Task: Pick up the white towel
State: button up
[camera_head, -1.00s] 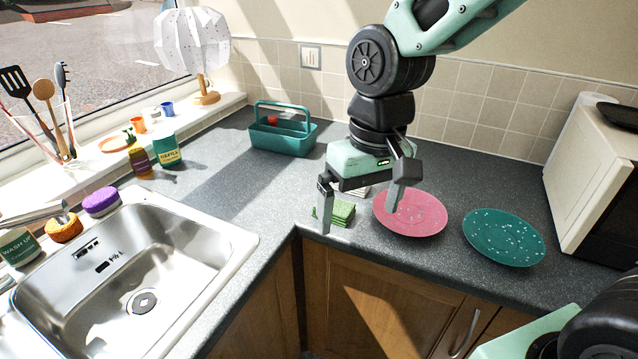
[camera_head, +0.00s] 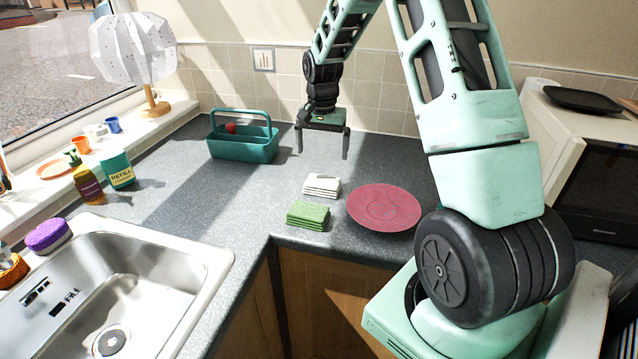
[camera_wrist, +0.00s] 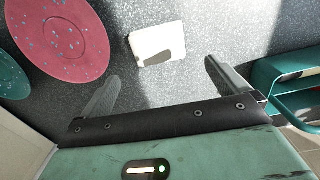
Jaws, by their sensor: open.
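The white towel (camera_head: 322,185) lies folded in a small stack on the grey counter, just behind the green folded cloth (camera_head: 308,215). In the wrist view the white towel (camera_wrist: 158,44) lies beyond the fingertips, roughly ahead of the gap between them. My gripper (camera_head: 322,147) is open and empty, pointing down above the counter behind the towel. It does not touch the towel. Both fingers of my gripper (camera_wrist: 165,82) show apart in the wrist view.
A pink plate (camera_head: 384,208) lies right of the towel, and a teal plate (camera_wrist: 10,75) shows in the wrist view. A teal caddy (camera_head: 243,140) stands to the left. The sink (camera_head: 215,262) is at the front left, a microwave (camera_head: 600,190) at the right.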

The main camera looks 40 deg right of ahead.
jog(key=p, duration=0.1)
send_over(323, 180)
notch_tip(323, 180, down, 6)
jog(key=shift+w+a+r, duration=0.1)
jog(key=shift+r, duration=0.05)
jog(key=shift+f+p, duration=1.2)
jog(key=shift+f, duration=1.4)
jog(key=c, duration=0.8)
jog(key=shift+r, duration=0.15)
notch_tip(323, 180, up, 10)
jog(key=b, duration=0.2)
jog(key=shift+b, duration=0.35)
